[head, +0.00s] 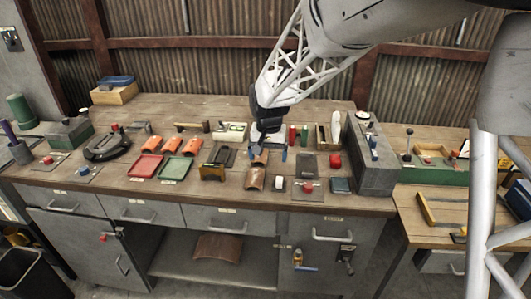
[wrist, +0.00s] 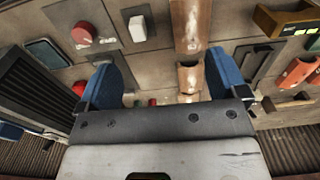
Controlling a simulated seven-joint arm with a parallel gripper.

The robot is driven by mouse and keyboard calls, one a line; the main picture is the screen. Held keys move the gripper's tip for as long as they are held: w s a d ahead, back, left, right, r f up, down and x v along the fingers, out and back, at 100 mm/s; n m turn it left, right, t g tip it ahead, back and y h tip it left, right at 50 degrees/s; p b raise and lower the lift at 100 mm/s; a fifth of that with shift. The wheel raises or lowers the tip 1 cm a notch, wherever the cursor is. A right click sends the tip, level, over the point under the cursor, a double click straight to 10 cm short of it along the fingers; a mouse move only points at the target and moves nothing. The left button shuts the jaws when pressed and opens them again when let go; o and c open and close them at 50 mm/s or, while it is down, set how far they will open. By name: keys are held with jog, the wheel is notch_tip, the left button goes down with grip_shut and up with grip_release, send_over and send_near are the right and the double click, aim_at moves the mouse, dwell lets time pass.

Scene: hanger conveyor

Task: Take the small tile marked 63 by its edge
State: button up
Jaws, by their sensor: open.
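No number 63 can be read in either view, so I cannot tell which tile bears it. Two brown curved tiles lie on the workbench, a front one (head: 255,180) and a back one (head: 260,158). Both also show in the wrist view, the longer one (wrist: 190,25) at the top and the shorter one (wrist: 190,77) nearer my fingers. My gripper (head: 268,154) is open and empty above the back tile. In the wrist view its blue fingers (wrist: 165,82) stand apart, with the shorter tile towards the right finger. Contact cannot be told.
Several orange curved pieces (head: 170,144) lie at the left behind a red tray (head: 145,167) and a green tray (head: 175,169). A white block (head: 279,183) and a red knob (head: 308,187) are at the front right. A large grey block (head: 372,165) stands at the right.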

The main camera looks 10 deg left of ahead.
send_over(255, 175)
jog(key=f, duration=0.4)
jog(key=shift+s+a, duration=0.1)
jog(key=shift+a, duration=0.1)
jog(key=shift+f, duration=1.25)
jog(key=shift+d+f, duration=0.2)
jog(key=shift+f, duration=2.4)
jog(key=c, duration=1)
jog(key=shift+c, duration=0.2)
